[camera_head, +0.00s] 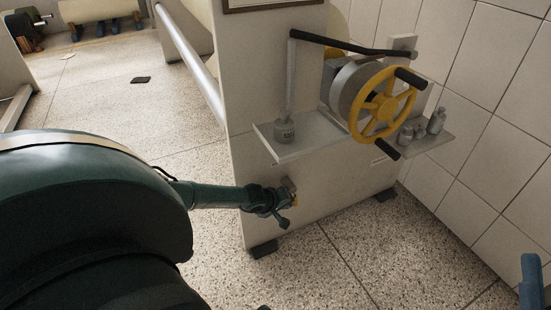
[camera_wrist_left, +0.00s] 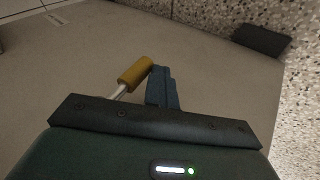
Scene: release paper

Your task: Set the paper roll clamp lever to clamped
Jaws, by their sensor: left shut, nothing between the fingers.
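The clamp lever shows in the left wrist view as a yellow grip (camera_wrist_left: 135,73) on a thin metal rod, low on the pale machine panel. In the head view only a small yellow bit of it (camera_head: 295,201) shows behind my gripper. My left gripper (camera_head: 284,190) is at the lower part of the panel. In the wrist view its blue fingers (camera_wrist_left: 162,86) are shut with nothing between them, just right of the yellow grip. I cannot tell whether they touch it. A blue part at the lower right edge (camera_head: 532,282) looks like my right gripper, mostly cut off.
A tiled wall (camera_head: 490,130) stands right. Speckled floor (camera_head: 190,270) is open in front.

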